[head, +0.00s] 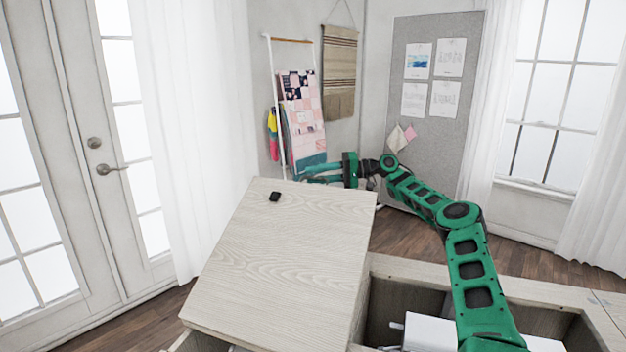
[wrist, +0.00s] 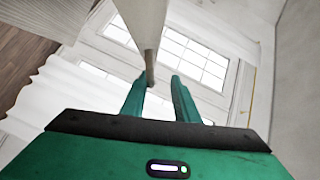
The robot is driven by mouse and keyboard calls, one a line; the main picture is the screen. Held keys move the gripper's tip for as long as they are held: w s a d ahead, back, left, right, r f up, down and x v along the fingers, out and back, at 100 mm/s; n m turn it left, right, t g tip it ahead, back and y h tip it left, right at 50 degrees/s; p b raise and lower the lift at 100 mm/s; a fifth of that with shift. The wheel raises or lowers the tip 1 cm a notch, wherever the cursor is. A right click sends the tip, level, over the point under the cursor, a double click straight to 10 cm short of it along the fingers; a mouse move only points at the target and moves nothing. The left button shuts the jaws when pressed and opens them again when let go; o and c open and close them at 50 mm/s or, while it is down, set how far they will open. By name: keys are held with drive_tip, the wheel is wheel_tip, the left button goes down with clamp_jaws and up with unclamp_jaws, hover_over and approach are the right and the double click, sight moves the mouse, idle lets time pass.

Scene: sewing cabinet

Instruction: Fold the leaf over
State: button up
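The leaf (head: 285,255) is a pale wood-grain panel at the cabinet's left, with a small black piece (head: 275,197) near its far edge. It looks raised and tilted over the cabinet. My gripper (head: 305,179) is at the leaf's far edge, its fingers partly hidden behind it. In the wrist view my gripper (wrist: 158,82) has its fingers apart. The leaf (wrist: 147,30) shows almost edge-on there, its end reaching between the fingertips, closer to the left finger. A gap shows at the right finger. I cannot tell whether the left finger touches it.
The cabinet (head: 395,265) has an open well right of the leaf, with a white machine (head: 430,332) inside. My arm passes above the well. A rack with fabric (head: 303,110) and a grey pinboard (head: 450,110) stand behind. Glass doors (head: 60,190) are at left.

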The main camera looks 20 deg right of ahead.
drive_tip(key=shift+a, duration=0.4)
drive_tip(key=shift+d, duration=0.1)
drive_tip(key=v, duration=1)
drive_tip(key=shift+d, duration=0.5)
drive_tip(key=shift+w+f, duration=0.1)
drive_tip(key=shift+f, duration=0.05)
